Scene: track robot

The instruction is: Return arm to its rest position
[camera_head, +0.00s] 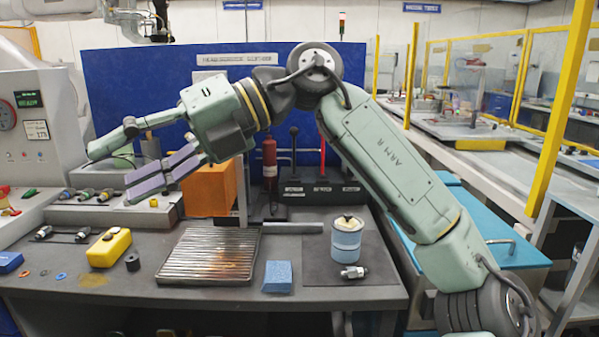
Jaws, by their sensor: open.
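My green arm rises from the lower right, bends at a dark joint at the top middle and reaches left. My gripper (112,168) is at the arm's left end, raised above the workbench (330,290). Its green finger and grey-violet finger pads are spread apart, and I see nothing held between them.
On the bench are a ribbed metal grate (210,256), a blue sponge (278,277), a light-blue can (346,240), a yellow block (109,247) and an orange box (209,190). A white machine (40,120) stands left. A yellow post (560,110) stands right.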

